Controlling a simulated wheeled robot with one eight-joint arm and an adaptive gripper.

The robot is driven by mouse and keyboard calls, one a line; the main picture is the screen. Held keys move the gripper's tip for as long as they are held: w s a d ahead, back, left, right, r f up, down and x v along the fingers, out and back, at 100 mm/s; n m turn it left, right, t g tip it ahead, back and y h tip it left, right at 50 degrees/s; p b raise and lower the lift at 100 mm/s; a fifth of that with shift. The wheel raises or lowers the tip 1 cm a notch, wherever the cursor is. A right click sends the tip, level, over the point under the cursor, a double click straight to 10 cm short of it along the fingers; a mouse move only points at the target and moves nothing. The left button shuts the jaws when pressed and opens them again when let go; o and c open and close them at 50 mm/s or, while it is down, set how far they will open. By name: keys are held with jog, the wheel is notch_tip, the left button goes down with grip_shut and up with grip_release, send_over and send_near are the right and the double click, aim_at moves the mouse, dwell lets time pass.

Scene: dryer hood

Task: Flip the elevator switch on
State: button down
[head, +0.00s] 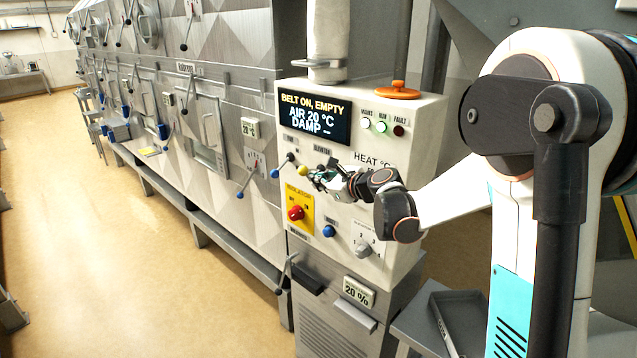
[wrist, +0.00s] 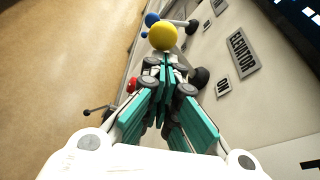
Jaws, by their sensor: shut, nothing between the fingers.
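The elevator switch is a lever with a yellow ball knob (wrist: 162,36) on the control panel; the knob also shows in the head view (head: 303,171). The ELEVATOR label (wrist: 243,52) is to the right of it in the wrist view. A small label (wrist: 222,86) below that is too blurred to read. My gripper (wrist: 165,62) is shut and empty, its fingertips right at the yellow knob; I cannot tell whether they touch. In the head view my gripper (head: 317,178) is in front of the panel, hiding most of the lever.
A blue-knobbed lever (head: 280,168) is close on the left. The display (head: 314,118) reads BELT ON, EMPTY.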

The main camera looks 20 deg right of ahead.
jog(key=shift+r, duration=0.1)
jog(key=shift+r+p, duration=0.45)
jog(key=shift+r, duration=0.3)
jog(key=shift+s+r, duration=0.1)
